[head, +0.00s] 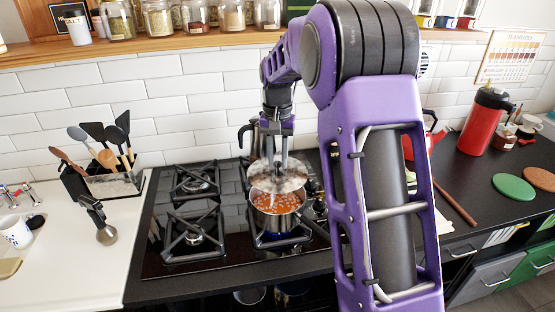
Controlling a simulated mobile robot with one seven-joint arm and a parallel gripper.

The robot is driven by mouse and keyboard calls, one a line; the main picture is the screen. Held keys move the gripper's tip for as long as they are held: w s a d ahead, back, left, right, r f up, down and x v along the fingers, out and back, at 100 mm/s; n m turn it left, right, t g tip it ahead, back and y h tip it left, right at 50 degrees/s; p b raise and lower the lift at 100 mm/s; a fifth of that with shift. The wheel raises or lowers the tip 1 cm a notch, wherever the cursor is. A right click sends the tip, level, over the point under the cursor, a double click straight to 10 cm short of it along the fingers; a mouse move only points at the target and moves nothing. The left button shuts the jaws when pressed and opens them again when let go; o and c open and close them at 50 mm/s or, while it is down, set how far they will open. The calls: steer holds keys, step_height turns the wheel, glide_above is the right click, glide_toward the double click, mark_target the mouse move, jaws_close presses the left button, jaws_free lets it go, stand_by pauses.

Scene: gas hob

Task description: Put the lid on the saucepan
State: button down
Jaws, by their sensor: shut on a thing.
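The saucepan (284,222) stands on a front burner of the gas hob, with orange-red food showing inside. A blue flame shows beneath it. A pale, see-through lid (296,178) hangs from my gripper (278,160), which is shut on it, apparently by its top. In the picture the lid overlaps the back of the saucepan's rim, and the food shows in front of it. The lid appears to be above the pan; the exact gap cannot be told. My fingertips are small and partly hard to make out.
The black hob (165,258) has several burners with raised grates. A dark kettle or moka pot (246,136) stands behind the lid. A utensil holder (115,183) is at left.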

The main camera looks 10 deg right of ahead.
mark_target(278, 170)
steer(key=shift+f, duration=1)
steer(key=shift+f+b, duration=1.3)
steer(key=shift+f, duration=0.8)
steer(key=shift+f+p, duration=0.2)
steer(key=shift+p, duration=0.2)
stand_by(0.4)
steer(key=shift+c, duration=0.6)
jaws_free()
